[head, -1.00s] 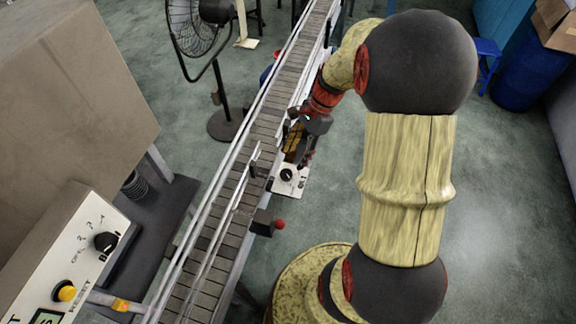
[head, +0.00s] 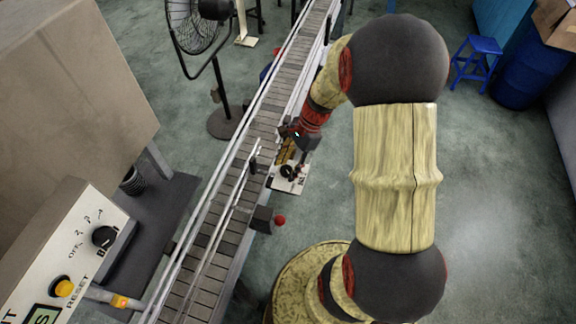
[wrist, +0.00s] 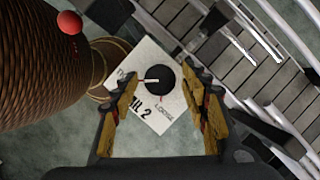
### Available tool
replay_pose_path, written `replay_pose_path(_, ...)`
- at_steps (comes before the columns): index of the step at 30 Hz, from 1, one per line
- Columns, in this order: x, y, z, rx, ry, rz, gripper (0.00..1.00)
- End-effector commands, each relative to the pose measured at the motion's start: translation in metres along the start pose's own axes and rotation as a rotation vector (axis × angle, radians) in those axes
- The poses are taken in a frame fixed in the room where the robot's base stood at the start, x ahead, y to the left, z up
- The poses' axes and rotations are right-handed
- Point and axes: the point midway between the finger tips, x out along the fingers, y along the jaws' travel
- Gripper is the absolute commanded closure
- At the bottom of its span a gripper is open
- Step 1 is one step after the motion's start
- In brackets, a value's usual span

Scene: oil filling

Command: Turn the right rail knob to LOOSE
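The right rail knob (wrist: 160,80) is a round black dial on a white plate (wrist: 158,120) marked "2". In the wrist view its white pointer faces left, toward a red tick by a partly hidden label starting "TI". The word LOOSE and another red tick lie below the knob. In the head view the knob (head: 287,171) and plate (head: 290,186) sit at the conveyor's right side. My gripper (wrist: 162,84) is open, with its yellow-lined fingers on either side of the knob in the picture. I cannot tell whether they touch it. In the head view my gripper (head: 288,158) is over the plate.
The conveyor (head: 215,225) with its metal rails runs close along the left of the plate. A red ball handle (head: 280,220) stands nearby, also seen in the wrist view (wrist: 70,22). A control panel (head: 65,255) is at lower left, a fan (head: 195,25) behind.

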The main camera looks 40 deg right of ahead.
Motion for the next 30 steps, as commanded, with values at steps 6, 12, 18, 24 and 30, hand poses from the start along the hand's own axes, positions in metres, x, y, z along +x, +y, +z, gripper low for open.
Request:
replay_pose_path(6, -0.0001, 0.0, 0.0, 0.0, 0.0, 0.0, 0.69)
replay_pose_path(12, -0.0002, 0.0, 0.0, 0.0, 0.0, 0.0, 0.81)
replay_pose_path(18, -0.0002, 0.0, 0.0, 0.0, 0.0, 0.0, 0.92)
replay_pose_path(24, -0.0003, -0.0002, 0.0001, -0.006, 0.0, 0.002, 0.95)
replay_pose_path(30, -0.0009, -0.0008, 0.0004, -0.054, 0.0, 0.023, 0.95)
